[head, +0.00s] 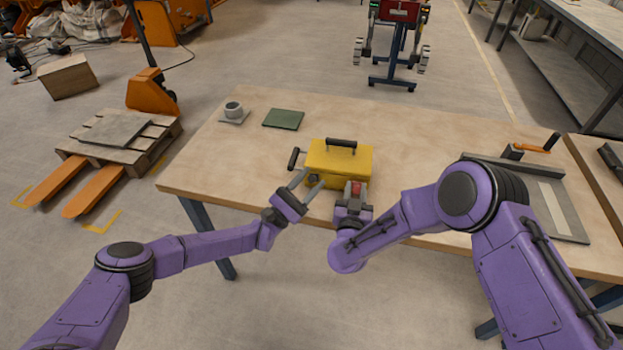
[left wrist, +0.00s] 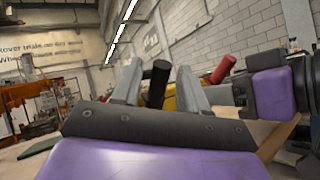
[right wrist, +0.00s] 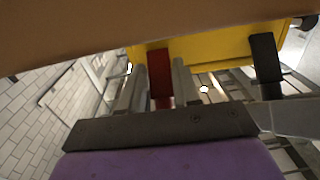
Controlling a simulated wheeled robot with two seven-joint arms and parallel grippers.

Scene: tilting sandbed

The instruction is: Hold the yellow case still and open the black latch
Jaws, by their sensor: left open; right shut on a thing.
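The yellow case (head: 352,160) stands on the table near its front edge, with a black carry handle (head: 341,142) on top. The black latch (head: 314,180) is low on the case's front left; it also shows in the right wrist view (right wrist: 265,58). My left gripper (head: 311,181) is open, its fingers on either side of the black latch and not closed on it. In the left wrist view, a black grip (left wrist: 157,82) shows between the fingers. My right gripper (head: 354,190) is shut on the red latch (right wrist: 160,80) at the front right, partly hidden by its fingers.
A black side handle (head: 294,158) juts from the case's left. A grey tray-like fixture (head: 553,205) with an orange lever is at the right. The table behind the case is clear.

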